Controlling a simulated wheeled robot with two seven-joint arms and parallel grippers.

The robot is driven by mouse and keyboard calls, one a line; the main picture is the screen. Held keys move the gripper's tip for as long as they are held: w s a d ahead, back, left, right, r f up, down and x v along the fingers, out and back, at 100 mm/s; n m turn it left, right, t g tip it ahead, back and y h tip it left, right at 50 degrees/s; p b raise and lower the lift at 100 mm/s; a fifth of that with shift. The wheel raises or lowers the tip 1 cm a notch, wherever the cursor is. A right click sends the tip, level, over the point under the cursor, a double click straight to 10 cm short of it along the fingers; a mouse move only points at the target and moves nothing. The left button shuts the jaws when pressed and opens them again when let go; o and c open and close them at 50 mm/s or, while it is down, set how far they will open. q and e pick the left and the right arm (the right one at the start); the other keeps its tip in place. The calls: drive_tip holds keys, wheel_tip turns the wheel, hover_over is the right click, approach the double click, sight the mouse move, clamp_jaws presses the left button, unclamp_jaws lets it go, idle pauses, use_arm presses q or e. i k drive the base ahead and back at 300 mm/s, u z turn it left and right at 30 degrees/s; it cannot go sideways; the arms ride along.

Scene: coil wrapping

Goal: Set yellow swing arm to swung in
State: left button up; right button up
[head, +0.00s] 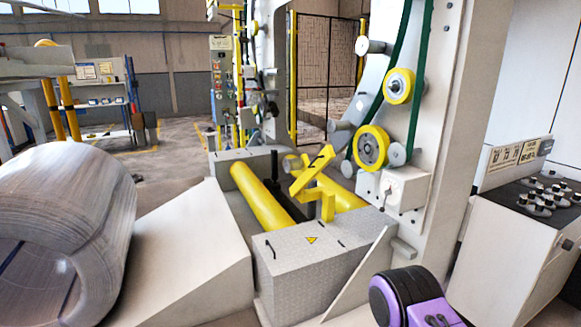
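The yellow swing arm (312,172) stands behind the grey checker-plate box in the middle of the head view. Its bar slants up to the right on a short yellow post. Its bar passes in front of the yellow rollers and partly hides them. From this angle I cannot tell for sure whether it is swung in or out. Neither of my grippers is in view, and nothing of mine touches the swing arm. A purple and black link of my arm shows at the lower right.
A large metal coil (70,230) lies at the left beside a pale sloped ramp (185,255). Two long yellow rollers (262,197) lie behind the checker-plate box (315,255). A white machine column (455,90) with yellow wheels rises behind. A control desk (525,225) stands at the right.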

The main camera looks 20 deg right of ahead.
sight(310, 171)
drive_tip(key=z, duration=0.45)
drive_tip(key=i, duration=1.15)
drive_tip(key=z, duration=0.1)
